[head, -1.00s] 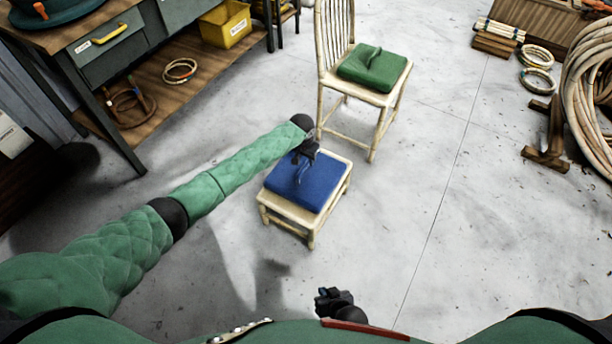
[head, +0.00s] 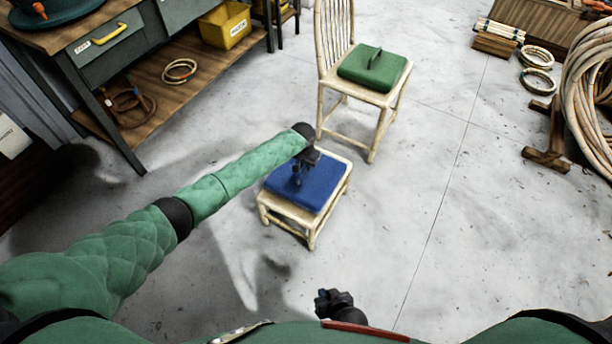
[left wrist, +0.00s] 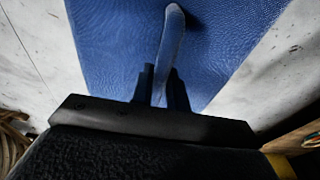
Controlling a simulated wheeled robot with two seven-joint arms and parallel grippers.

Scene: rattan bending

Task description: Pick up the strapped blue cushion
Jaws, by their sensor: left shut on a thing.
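The blue cushion (head: 317,188) lies on a low rattan stool (head: 309,229) in the middle of the head view. Its blue strap (left wrist: 169,50) arches up in the left wrist view, with the cushion's top (left wrist: 110,40) behind it. My left gripper (head: 299,178) reaches down over the cushion, and its two fingers are shut on the strap, one on each side in the left wrist view (left wrist: 161,92). The cushion appears to rest on the stool. My right gripper (head: 322,301) is at the bottom of the head view, away from the stool; its jaws are too small to judge.
A rattan chair (head: 334,45) with a green strapped cushion (head: 372,66) stands just behind the stool. A workbench (head: 120,120) with a yellow bin (head: 225,25) is at the left. Rattan coils (head: 590,90) and a wooden stand (head: 546,155) are at the right. Floor between is clear.

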